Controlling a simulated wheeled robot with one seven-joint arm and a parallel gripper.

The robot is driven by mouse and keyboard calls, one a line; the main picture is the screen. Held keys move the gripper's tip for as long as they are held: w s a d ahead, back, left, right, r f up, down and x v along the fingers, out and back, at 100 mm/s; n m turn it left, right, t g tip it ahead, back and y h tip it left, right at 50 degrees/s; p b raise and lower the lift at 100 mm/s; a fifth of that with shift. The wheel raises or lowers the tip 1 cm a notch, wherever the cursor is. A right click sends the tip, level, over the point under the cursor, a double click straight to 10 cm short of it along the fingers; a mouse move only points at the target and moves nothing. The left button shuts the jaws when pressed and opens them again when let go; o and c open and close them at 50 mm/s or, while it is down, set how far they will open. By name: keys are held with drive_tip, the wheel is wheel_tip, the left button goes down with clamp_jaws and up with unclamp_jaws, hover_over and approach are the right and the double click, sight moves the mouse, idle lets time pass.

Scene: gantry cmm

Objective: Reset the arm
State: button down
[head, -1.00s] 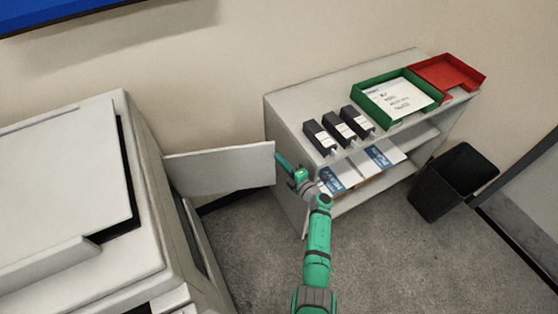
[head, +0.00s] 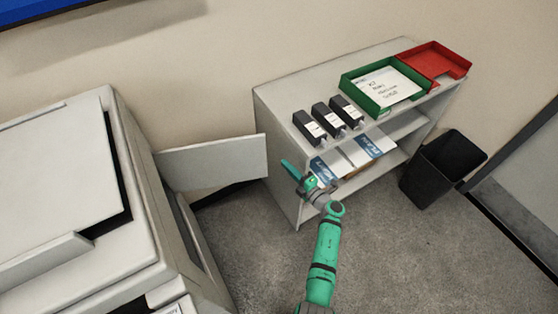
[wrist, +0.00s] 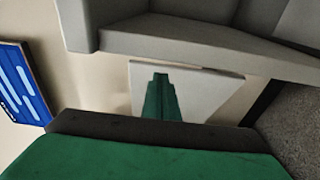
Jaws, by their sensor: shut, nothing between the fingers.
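My green arm reaches up from the bottom of the head view. My gripper (head: 291,169) is at its end, in front of the left end of the shelf unit and just right of the free edge of the open panel. The gripper is shut and empty. In the wrist view my gripper (wrist: 161,98) shows as a narrow green shape against the pale open panel (wrist: 205,92). The panel (head: 213,163) stands out from the side of the large grey machine (head: 140,200). In the head view a small gap shows between gripper and panel.
The shelf unit (head: 283,191) carries several things: three black cartridges (head: 328,120), a green tray (head: 349,92) with a paper and a red tray (head: 458,63). Packs of paper (head: 368,147) lie on its middle shelf. A black bin (head: 420,180) stands at right. Carpet (head: 420,265) in front is clear.

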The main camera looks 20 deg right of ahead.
drive_tip(key=s+a+r+m+t+h, duration=0.2)
drive_tip(key=s+a+m, duration=0.3)
drive_tip(key=s+a, duration=0.45)
drive_tip(key=s+a+r+m+t+h, duration=0.1)
drive_tip(key=s+a+m+t+h, duration=0.1)
drive_tip(key=s+a+m, duration=0.6)
drive_tip(key=s+a+r+m+g, duration=0.2)
drive_tip(key=s+r+m, duration=0.1)
drive_tip(key=s, duration=0.7)
drive_tip(key=s+a+r+m+g+h, duration=0.1)
drive_tip(key=s+r, duration=0.4)
drive_tip(key=s, duration=0.5)
drive_tip(key=s+a+r+m+g, duration=0.2)
drive_tip(key=s+a+r+m, duration=0.1)
drive_tip(key=s, duration=0.6)
drive_tip(key=shift+s+a+r+m+g+h, duration=0.3)
drive_tip(key=shift+s+r+m+h, duration=0.1)
drive_tip(key=shift+r+m, duration=0.45)
drive_tip(key=shift+w+a, duration=0.1)
drive_tip(key=shift+w, duration=0.05)
